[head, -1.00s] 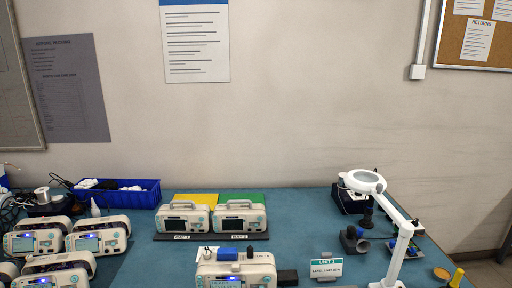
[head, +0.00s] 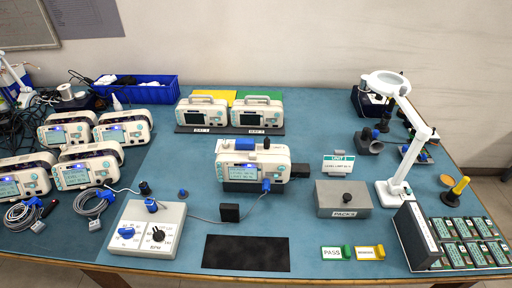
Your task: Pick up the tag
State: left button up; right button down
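Two small tags lie flat at the front of the blue-topped table in the head view. One is a white and green tag (head: 336,253) marked PASS. Just right of it is a white and yellow tag (head: 369,253) whose lettering is too small to read surely. They lie side by side with a narrow gap. Neither of my grippers is in view.
A black mat (head: 246,253) lies left of the tags. A grey PACKS box (head: 343,210) stands behind them, and a dark case with several battery packs (head: 464,254) is at the right. A monitor (head: 240,186) and a control box (head: 136,241) stand farther left.

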aim_at(334, 253)
jog(key=z, duration=0.8)
